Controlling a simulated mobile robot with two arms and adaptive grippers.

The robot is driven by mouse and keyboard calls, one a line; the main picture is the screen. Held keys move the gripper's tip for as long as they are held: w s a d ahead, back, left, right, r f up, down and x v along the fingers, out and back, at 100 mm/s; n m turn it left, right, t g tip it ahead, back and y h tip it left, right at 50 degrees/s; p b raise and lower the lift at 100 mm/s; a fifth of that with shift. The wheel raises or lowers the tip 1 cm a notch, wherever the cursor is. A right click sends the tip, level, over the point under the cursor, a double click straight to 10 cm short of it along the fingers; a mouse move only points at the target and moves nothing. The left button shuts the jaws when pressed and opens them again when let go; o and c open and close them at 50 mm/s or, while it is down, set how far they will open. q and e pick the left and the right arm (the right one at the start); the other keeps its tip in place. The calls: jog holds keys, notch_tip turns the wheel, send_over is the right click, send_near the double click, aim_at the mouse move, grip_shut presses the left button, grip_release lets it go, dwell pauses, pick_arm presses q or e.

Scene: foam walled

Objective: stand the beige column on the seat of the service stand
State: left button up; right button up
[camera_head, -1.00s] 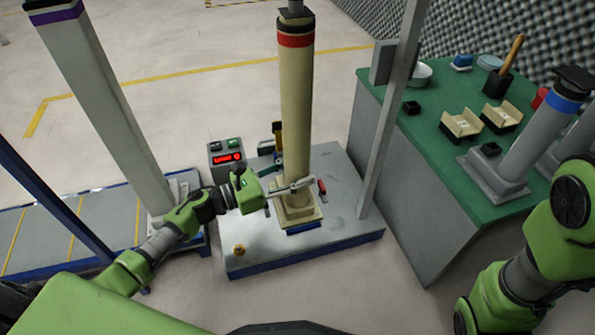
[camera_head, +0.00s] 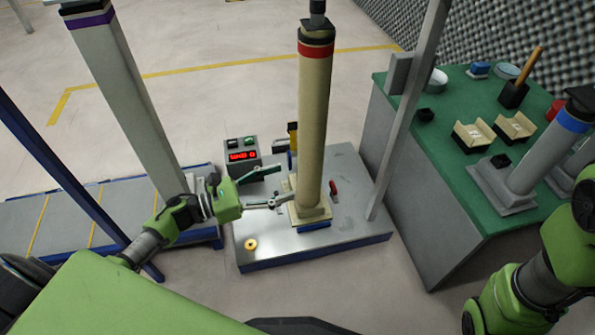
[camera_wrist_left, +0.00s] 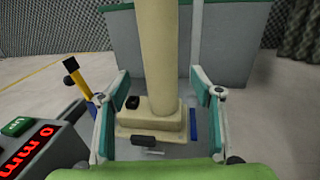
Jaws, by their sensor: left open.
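The beige column (camera_head: 312,130), with a red band and dark top, stands upright on its square foot (camera_head: 312,212) on the service stand (camera_head: 350,240). The seat under the foot is mostly hidden; a blue edge shows below it. My left gripper (camera_head: 272,187) is open just left of the column, its fingertips close to the lower shaft and apart from it. In the left wrist view the column (camera_wrist_left: 158,60) rises between the two spread fingers (camera_wrist_left: 160,100), a little beyond them. My right gripper is out of view; only the right arm's links show.
A control box with red digits (camera_head: 242,152) stands behind my left gripper. A grey post (camera_head: 405,110) rises at the stand's right. A grey column with a purple band (camera_head: 125,100) stands at left. The green-topped bench (camera_head: 440,150) at right holds cradles (camera_head: 475,137) and a blue-banded column (camera_head: 545,150).

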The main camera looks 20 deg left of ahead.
pick_arm(q)
jog(key=shift+v, duration=1.45)
